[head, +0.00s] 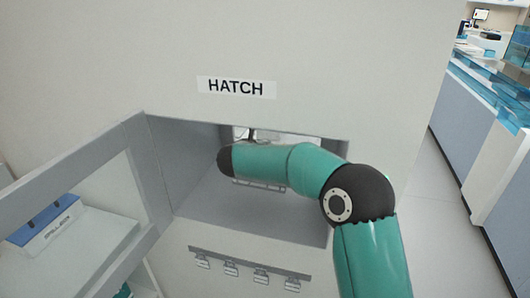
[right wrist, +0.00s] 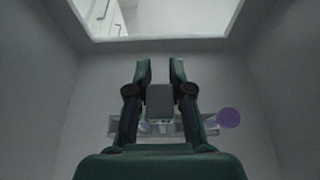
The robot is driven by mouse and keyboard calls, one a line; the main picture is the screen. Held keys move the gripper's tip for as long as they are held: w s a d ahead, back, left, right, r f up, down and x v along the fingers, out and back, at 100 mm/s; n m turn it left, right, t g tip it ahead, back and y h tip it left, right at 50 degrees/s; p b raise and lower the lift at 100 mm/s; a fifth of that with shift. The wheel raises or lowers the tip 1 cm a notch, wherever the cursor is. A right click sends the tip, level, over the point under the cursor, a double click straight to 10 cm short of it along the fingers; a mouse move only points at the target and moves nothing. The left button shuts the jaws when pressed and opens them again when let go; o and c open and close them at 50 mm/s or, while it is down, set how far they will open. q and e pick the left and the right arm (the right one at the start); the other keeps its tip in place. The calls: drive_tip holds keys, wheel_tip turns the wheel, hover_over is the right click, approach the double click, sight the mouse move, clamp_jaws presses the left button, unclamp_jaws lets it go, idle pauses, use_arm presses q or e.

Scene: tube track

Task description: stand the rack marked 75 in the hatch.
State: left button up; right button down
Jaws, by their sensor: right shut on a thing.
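The hatch (head: 200,195) is a grey recess in the wall under a sign reading HATCH. My right arm reaches into it, and the gripper is hidden behind the arm in the head view. In the right wrist view my right gripper (right wrist: 161,72) is shut on the rack (right wrist: 122,127), a grey strip seen beyond the fingers inside the grey-walled recess. A purple round cap (right wrist: 228,117) shows at its right end. Part of a rack-like bar shows below the arm in the head view. The mark 75 cannot be read. Whether the rack touches the hatch floor cannot be told. My left gripper is not in view.
A hook rail (head: 250,268) is on the wall below the hatch. A shelf with a blue-topped labelled box (head: 52,232) stands at left, beside a grey frame. Benches (head: 475,150) line the right, past open floor. The hatch walls are close around my gripper.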

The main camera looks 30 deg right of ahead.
wheel_tip(320, 180, down, 4)
drive_tip(key=shift+r, duration=0.25)
drive_tip(key=shift+f, duration=0.15)
drive_tip(key=c, duration=1.1)
unclamp_jaws()
drive_tip(key=shift+o, duration=0.2)
